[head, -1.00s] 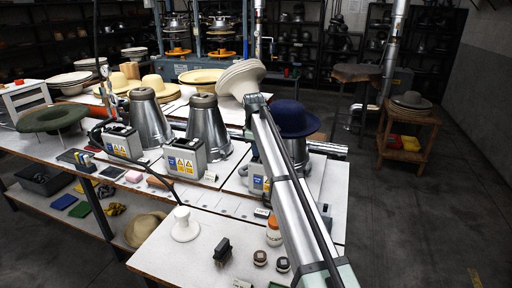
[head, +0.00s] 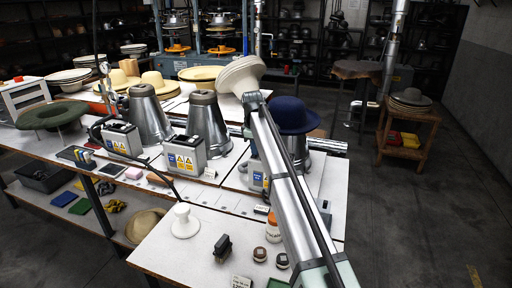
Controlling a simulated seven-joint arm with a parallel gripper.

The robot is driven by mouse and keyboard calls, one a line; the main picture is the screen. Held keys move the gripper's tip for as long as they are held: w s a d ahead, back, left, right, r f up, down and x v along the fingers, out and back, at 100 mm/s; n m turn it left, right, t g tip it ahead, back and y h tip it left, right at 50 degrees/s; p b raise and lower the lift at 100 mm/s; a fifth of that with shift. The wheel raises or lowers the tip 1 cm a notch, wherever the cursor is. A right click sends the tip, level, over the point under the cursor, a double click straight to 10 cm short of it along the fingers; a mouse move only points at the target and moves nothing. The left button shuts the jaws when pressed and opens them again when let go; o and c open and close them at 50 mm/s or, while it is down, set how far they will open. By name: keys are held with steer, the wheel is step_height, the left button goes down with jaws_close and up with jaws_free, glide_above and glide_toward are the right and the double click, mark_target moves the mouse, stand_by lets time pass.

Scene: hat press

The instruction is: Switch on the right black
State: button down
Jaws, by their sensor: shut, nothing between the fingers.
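Three metal cones with grey control boxes stand in a row on the white table. The left box (head: 122,139) and the middle box (head: 186,155) show blue and yellow labels and dark tops. The right box (head: 256,176) is mostly hidden behind my arm; only a strip with a blue label shows. The right cone bears a dark blue hat (head: 291,115). No black switch can be made out on the right box. My arm rises from the bottom right across this station, and my gripper is hidden behind it or too small to tell.
A white stand (head: 185,221), a dark brush-like block (head: 222,248), small round jars (head: 260,254) and an orange-and-white container (head: 273,228) stand on the front table. A pale ribbed hat form (head: 242,75) is by my arm's upper end. Open floor lies to the right.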

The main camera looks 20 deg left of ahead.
mark_target(254, 156)
steer(key=shift+s, duration=0.25)
steer(key=shift+r, duration=0.15)
step_height(254, 156, up, 14)
steer(key=s, duration=0.2)
stand_by(0.5)
steer(key=shift+w, duration=0.15)
steer(key=shift+w, duration=0.6)
steer(key=f, duration=0.4)
steer(key=w+f, duration=0.1)
steer(key=f, duration=0.4)
steer(key=w+f, duration=0.1)
steer(key=f, duration=0.4)
steer(key=shift+f, duration=0.1)
